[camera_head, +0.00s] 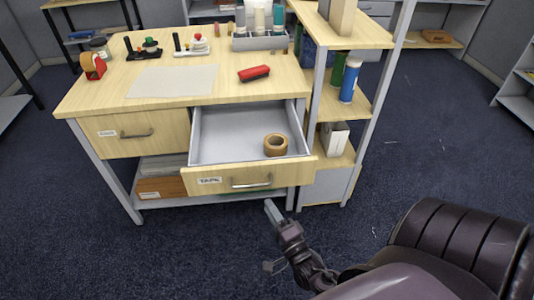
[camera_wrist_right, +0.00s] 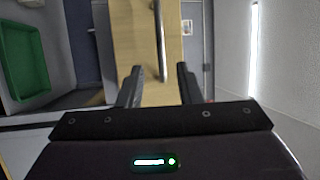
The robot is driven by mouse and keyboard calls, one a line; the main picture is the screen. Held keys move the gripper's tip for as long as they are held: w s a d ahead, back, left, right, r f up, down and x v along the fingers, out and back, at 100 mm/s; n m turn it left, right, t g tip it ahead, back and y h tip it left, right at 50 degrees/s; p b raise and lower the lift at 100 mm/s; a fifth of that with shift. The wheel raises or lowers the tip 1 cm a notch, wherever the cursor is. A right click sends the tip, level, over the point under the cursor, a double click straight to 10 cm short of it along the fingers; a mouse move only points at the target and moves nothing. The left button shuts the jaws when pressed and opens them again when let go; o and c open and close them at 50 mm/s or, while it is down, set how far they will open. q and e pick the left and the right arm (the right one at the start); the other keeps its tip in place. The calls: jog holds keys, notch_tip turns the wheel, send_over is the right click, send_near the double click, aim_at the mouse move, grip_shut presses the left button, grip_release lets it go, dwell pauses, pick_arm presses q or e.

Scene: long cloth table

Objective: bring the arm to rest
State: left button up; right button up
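My right gripper (camera_head: 272,211) is low in front of the desk, just below and right of the open drawer's front in the head view. In the right wrist view its two fingers (camera_wrist_right: 159,88) are spread apart with nothing between them. The drawer's metal handle (camera_wrist_right: 160,40) lies ahead of the fingers there, and it appears clear of them. The drawer (camera_head: 213,181), labelled TAPE, is pulled out and holds a roll of brown tape (camera_head: 275,145). My left gripper is not in view.
The desk top (camera_head: 130,98) bears a red stapler (camera_head: 254,73), a paper sheet (camera_head: 173,80), stamps and a tape dispenser (camera_head: 93,66). A closed drawer (camera_head: 117,134) is at left. A shelf unit (camera_head: 345,150) stands at right. Open carpet (camera_head: 430,130) lies right of it.

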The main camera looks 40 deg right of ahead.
dwell(0.5)
jog(key=s+a+f+n+g+y, duration=0.25)
jog(key=a+f+n+g, duration=0.2)
jog(key=f, duration=0.75)
jog(key=s+a+f+n+g+y, duration=0.2)
jog(key=s+a+f+n+g, duration=0.3)
jog(key=f, duration=0.8)
jog(key=s+d+f+n+g, duration=0.1)
jog(key=s+f+n+g, duration=0.3)
jog(key=s, duration=0.7)
jog(key=s+f+n+g+h, duration=0.1)
jog(key=s+f+n+g, duration=0.4)
jog(key=s+f+n, duration=0.3)
jog(key=s+f, duration=0.3)
jog(key=s, duration=0.1)
jog(key=shift+d+f, duration=0.25)
jog(key=shift+d, duration=0.15)
